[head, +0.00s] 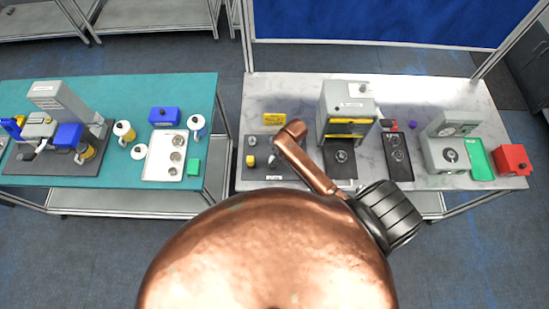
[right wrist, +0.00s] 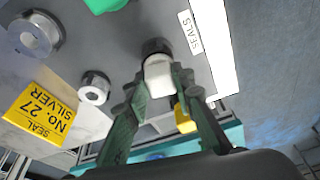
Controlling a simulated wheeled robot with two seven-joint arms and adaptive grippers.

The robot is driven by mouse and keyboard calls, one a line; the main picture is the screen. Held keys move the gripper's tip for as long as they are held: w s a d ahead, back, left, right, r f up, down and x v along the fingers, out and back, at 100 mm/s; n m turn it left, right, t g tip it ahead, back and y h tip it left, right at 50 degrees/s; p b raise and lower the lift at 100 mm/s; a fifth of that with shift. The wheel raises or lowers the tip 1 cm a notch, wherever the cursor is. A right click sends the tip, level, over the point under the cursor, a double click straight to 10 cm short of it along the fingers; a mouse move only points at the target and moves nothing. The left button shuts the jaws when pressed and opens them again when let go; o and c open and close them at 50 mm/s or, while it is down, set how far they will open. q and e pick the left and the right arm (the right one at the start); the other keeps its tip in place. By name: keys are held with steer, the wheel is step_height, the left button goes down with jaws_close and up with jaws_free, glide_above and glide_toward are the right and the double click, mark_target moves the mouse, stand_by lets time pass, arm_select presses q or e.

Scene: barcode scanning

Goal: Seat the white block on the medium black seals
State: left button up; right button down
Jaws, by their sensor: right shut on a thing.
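My right gripper (right wrist: 160,82) is shut on the white block (right wrist: 158,76) in the right wrist view, with one dark green finger on each side. The block's far end meets or overlaps the medium black seals (right wrist: 155,47). I cannot tell whether it is seated or just in front of them. In the head view the right gripper (head: 272,159) is small and dark, over the grey seals mat (head: 290,174). My copper arm hides part of the mat, and the block cannot be made out there. My left gripper is not in view.
A yellow seal card (right wrist: 40,112) and two pale round pieces on dark bases (right wrist: 95,88) stand beside the gripper. A yellow piece (head: 250,160) stands at the mat's left. A grey machine (head: 346,105) stands to the right. The teal table (head: 110,95) lies across a gap.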

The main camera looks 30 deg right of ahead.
steer(key=shift+f, duration=0.1)
steer(key=c, duration=1.6)
jaws_free()
steer(key=shift+o, duration=0.3)
steer(key=shift+o, duration=1.4)
steer(key=shift+r, duration=3.8)
